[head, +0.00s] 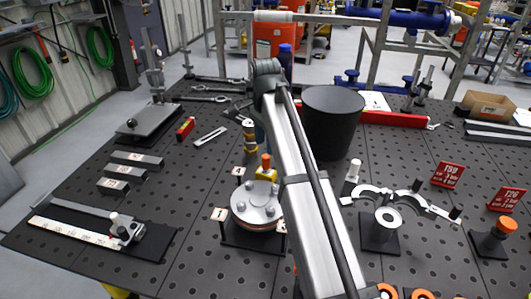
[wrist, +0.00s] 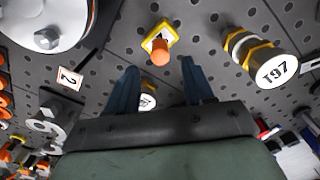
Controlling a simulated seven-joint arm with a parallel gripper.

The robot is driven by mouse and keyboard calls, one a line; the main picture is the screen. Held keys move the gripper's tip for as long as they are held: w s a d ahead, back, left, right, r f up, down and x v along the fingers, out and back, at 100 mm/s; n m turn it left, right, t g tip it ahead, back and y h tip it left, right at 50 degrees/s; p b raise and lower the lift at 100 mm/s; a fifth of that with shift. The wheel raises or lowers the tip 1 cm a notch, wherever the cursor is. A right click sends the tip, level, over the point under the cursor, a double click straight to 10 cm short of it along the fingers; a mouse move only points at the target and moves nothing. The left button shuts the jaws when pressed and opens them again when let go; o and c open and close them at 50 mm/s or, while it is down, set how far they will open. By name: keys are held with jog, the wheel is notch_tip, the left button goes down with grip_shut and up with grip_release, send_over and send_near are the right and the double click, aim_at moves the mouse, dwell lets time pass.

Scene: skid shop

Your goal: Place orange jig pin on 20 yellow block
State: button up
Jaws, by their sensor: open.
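An orange pin (wrist: 160,54) stands in a yellow block (wrist: 163,36) on the perforated table in the wrist view. It lies just beyond my open gripper (wrist: 159,68), between the lines of its two blue fingers, and nothing shows held. In the head view, the orange pin (head: 266,160) shows just left of my arm, behind a round grey flange. A small white-faced, yellow-sided piece (wrist: 147,102) shows low between the fingers; its number is unreadable. My gripper is mostly hidden behind my arm in the head view.
A black bin (head: 332,122) stands behind right. Another orange-topped piece (head: 507,225) is at far right. The left-middle table has free room.

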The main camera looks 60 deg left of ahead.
aim_at(266, 156)
jog(key=shift+r, duration=2.75)
